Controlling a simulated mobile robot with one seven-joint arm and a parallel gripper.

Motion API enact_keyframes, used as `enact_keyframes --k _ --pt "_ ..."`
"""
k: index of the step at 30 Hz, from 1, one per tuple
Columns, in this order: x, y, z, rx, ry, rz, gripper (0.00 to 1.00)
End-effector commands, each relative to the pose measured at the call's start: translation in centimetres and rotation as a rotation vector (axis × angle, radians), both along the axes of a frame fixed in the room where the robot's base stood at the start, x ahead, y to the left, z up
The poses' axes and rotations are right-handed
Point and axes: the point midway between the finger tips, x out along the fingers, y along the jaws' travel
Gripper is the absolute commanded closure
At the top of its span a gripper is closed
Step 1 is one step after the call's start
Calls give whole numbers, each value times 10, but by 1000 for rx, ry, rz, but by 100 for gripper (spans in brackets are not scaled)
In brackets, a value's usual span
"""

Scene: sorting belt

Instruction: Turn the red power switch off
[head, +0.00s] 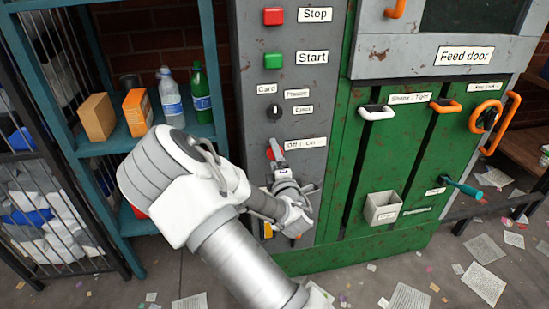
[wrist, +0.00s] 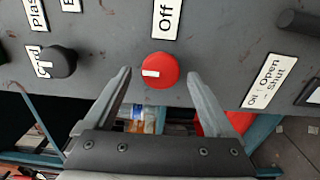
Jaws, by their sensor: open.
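The red power switch (wrist: 158,71) is a round knob on the grey panel, with a white mark that points left in the wrist view. The "Off" end of its label (wrist: 167,18) is beside it; the rest is cut off. In the head view the label (head: 305,144) reads Off and On, and the red switch (head: 273,153) is partly hidden by my gripper. My gripper (head: 279,163) is open at the panel. In the wrist view its two fingertips (wrist: 158,75) are on either side of the knob, with gaps visible; contact cannot be told.
A black Card selector (wrist: 58,63) and an Open/Shut label (wrist: 270,80) flank the switch. Red Stop (head: 273,16) and green Start (head: 274,61) buttons are higher on the panel. A shelf with boxes (head: 96,117) and bottles stands left; green machine panels (head: 340,110) stand right.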

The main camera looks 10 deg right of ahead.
Motion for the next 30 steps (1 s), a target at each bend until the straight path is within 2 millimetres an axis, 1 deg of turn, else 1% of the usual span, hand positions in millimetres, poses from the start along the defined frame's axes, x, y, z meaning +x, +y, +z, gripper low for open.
enact_keyframes --k 5,8,11,19,21,27,30 --pt "-3 0 0 1 1 -1 11" --pt "-12 -1 0 1 3 -2 11" --pt "-28 -1 1 0 4 -2 11" --pt "-91 -1 0 0 6 -2 11" --pt "-96 -1 5 -2 5 -1 11" --pt "-117 -1 5 -1 6 -1 11" --pt "-124 0 5 -2 4 1 11"
